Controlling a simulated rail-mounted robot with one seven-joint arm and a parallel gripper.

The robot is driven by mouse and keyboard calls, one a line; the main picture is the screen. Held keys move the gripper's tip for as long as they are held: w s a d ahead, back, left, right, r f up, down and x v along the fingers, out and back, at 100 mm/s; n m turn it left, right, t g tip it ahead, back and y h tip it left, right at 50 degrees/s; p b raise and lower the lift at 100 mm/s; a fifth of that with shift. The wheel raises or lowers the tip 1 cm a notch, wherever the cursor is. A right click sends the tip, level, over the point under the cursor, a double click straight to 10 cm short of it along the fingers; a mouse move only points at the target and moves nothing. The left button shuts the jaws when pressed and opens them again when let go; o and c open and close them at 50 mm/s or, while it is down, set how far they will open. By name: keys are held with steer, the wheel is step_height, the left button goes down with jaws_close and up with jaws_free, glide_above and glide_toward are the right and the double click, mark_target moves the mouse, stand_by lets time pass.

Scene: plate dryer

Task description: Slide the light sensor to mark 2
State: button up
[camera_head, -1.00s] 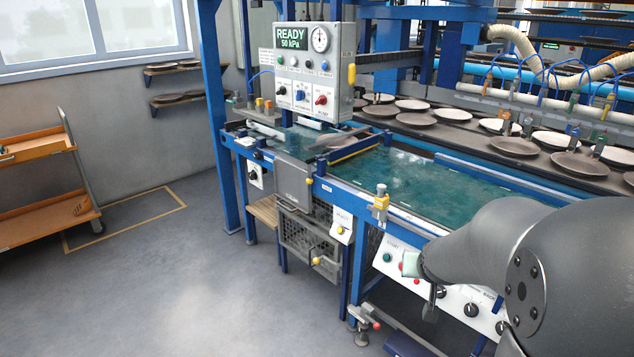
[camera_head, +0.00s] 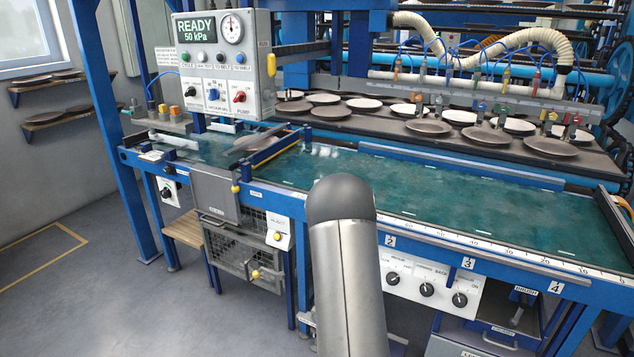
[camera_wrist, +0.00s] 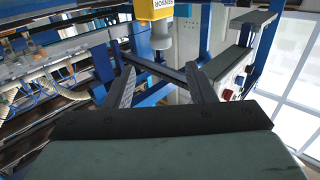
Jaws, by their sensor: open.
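The light sensor (camera_wrist: 155,9) shows at the top of the wrist view as a yellow block lettered SENSOR, with a grey cylindrical part below it. My gripper (camera_wrist: 162,72) is open, its two dark fingers spread apart and empty. The sensor appears ahead of the fingertips, apart from them. In the head view my arm covers part of the conveyor's front rail, and neither the sensor nor my gripper can be seen. The mark 2 label (camera_head: 390,241) is on the front rail just right of my arm.
Mark 3 (camera_head: 467,263) and mark 4 (camera_head: 556,287) follow to the right along the rail, below a white scale (camera_head: 480,247). A control box (camera_head: 222,65) reading READY 50 kPa stands at the left. Several plates (camera_head: 420,125) lie behind the green belt (camera_head: 440,190).

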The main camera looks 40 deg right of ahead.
steer(key=p+x, duration=0.1)
steer(key=x, duration=0.9)
steer(key=shift+w+d, duration=0.1)
steer(key=shift+w, duration=0.3)
